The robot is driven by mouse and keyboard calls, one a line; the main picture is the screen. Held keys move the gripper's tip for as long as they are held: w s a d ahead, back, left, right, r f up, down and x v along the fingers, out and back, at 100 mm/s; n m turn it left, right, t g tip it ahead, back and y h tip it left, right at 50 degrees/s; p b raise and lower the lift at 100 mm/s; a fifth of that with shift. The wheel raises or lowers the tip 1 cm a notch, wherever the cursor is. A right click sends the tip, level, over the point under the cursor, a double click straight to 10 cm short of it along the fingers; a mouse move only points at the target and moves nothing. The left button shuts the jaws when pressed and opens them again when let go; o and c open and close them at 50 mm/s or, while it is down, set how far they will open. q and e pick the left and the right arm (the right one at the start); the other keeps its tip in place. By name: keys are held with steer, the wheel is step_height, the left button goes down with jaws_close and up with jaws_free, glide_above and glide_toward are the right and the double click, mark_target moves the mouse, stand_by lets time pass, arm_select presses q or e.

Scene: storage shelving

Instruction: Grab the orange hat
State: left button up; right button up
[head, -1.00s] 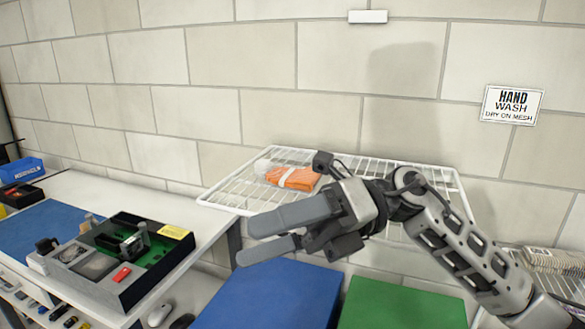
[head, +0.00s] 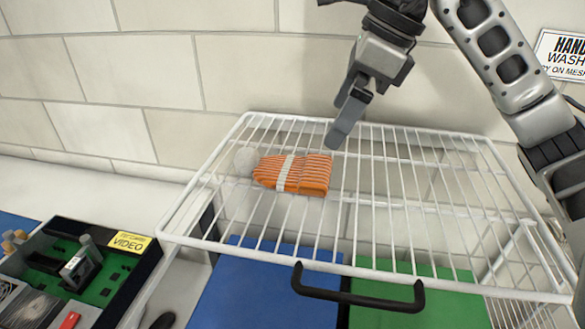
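The orange hat (head: 293,173), ribbed with a pale band and a whitish pompom at its left end, lies on the left part of a white wire rack (head: 420,190). My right gripper (head: 343,118) hangs above the rack, just up and right of the hat, with its fingers pointing down. It looks empty and apart from the hat. Its fingers overlap nearly edge-on, so the gap between them is unclear. My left gripper is out of view.
A black handle-shaped bar (head: 357,298) shows at the rack's front edge. Blue (head: 250,290) and green (head: 420,300) surfaces lie below. A bench with an electronics box (head: 85,270) is at left. The brick wall (head: 200,80) is close behind. The rack's middle and right are clear.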

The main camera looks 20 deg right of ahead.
glide_above(313, 167)
steer(key=s+d, duration=0.1)
steer(key=d, duration=0.1)
steer(key=f, duration=0.4)
steer(key=shift+a+f, duration=0.2)
steer(key=shift+f, duration=0.05)
steer(key=x, duration=0.3)
steer(key=p+x, duration=0.1)
steer(key=shift+s+f, duration=0.2)
steer(key=shift+f, duration=0.3)
steer(key=shift+w+f, duration=0.1)
steer(key=shift+f, duration=0.1)
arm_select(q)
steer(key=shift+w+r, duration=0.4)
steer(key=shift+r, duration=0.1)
arm_select(e)
steer(key=c, duration=0.9)
